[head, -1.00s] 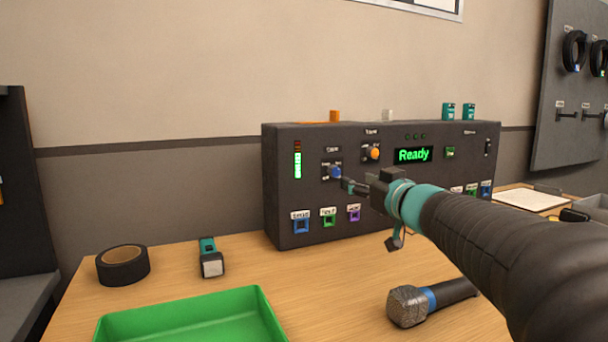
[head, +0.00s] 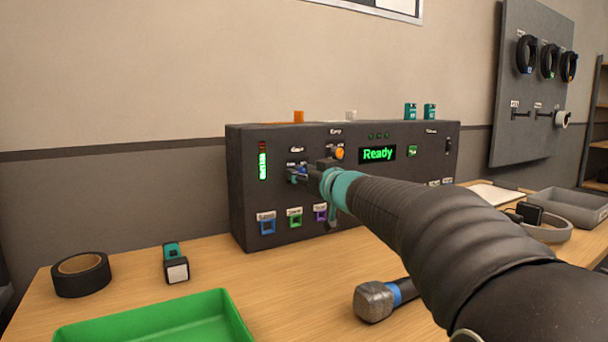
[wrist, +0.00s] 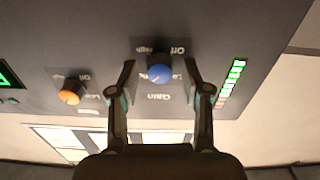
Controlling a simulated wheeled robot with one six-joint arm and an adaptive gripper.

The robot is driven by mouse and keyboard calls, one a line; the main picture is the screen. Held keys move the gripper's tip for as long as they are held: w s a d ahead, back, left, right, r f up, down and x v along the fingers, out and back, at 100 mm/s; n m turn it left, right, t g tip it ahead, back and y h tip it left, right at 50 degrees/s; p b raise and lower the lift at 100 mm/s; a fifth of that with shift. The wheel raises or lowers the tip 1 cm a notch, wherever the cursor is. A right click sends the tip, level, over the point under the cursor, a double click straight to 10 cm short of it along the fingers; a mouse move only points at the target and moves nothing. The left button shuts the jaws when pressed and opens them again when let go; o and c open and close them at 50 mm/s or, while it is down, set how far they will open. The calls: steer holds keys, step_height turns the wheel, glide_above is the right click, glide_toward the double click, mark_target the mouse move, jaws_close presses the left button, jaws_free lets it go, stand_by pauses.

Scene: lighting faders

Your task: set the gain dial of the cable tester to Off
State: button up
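The cable tester (head: 340,215) is a dark box standing on the bench, with a screen reading "Ready". Its blue gain dial (wrist: 159,74) shows near the top middle of the wrist view, which sees the panel upside down. Off and Low labels are to the dial's right and High to its left. Its pointer is too small to read surely. My gripper (wrist: 160,66) is open, with one finger on each side of the dial and gaps showing between. In the head view my gripper (head: 308,174) is at the panel and partly hides the dial.
An orange dial (wrist: 69,92) is close beside on the same panel, and a green level bar (wrist: 231,84) is on the other side. A microphone (head: 376,300), green tray (head: 235,318), black tape roll (head: 81,275) and small tester (head: 174,264) lie on the bench.

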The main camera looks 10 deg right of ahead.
jaws_close()
steer(key=shift+n, duration=0.4)
steer(key=n, duration=0.2)
steer(key=shift+n+p, duration=0.3)
steer(key=shift+p, duration=0.05)
steer(key=n+b, duration=1)
steer(key=n, duration=2.1)
steer(key=shift+f+n+b, duration=0.1)
steer(key=shift+n+b, duration=0.2)
steer(key=shift+b, duration=0.1)
